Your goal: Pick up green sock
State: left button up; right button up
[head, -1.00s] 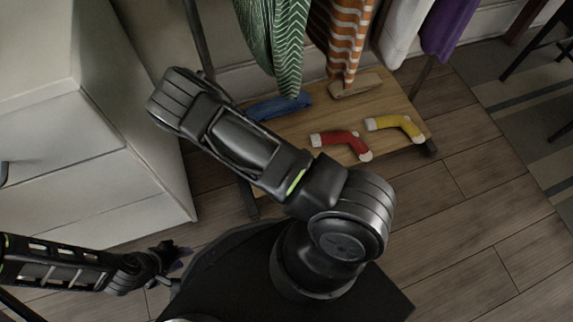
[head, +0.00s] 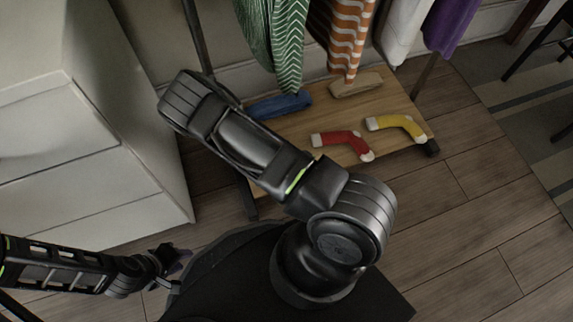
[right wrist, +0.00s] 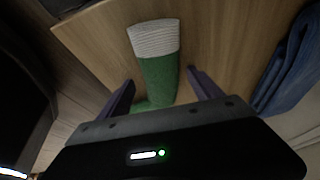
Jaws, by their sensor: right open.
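The green sock (right wrist: 158,77) with a white ribbed cuff lies on a wooden board (right wrist: 95,55) in the right wrist view. My right gripper (right wrist: 157,84) is open, with its two purple-grey fingers on either side of the sock's green leg. The sock's lower end is partly hidden behind the gripper body. I cannot tell whether the fingers touch it. In the head view my arm hides the green sock and the right gripper. My left gripper (head: 178,262) is at the lower left, far from the board, and its jaws are too small to read.
Blue folded cloth (head: 279,105), a tan item (head: 356,84), a red sock (head: 342,142) and a yellow sock (head: 397,127) lie on the rack's wooden shelf. Clothes (head: 345,35) hang above it. A white cabinet (head: 80,170) stands at left.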

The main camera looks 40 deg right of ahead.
jog(key=shift+f, duration=0.15)
dwell(0.3)
jog(key=c, duration=1.4)
jog(key=shift+r, duration=0.5)
notch_tip(320, 180, up, 9)
jog(key=p, duration=0.4)
jog(key=shift+r, duration=0.15)
jog(key=shift+s, duration=0.1)
jog(key=shift+c, duration=0.2)
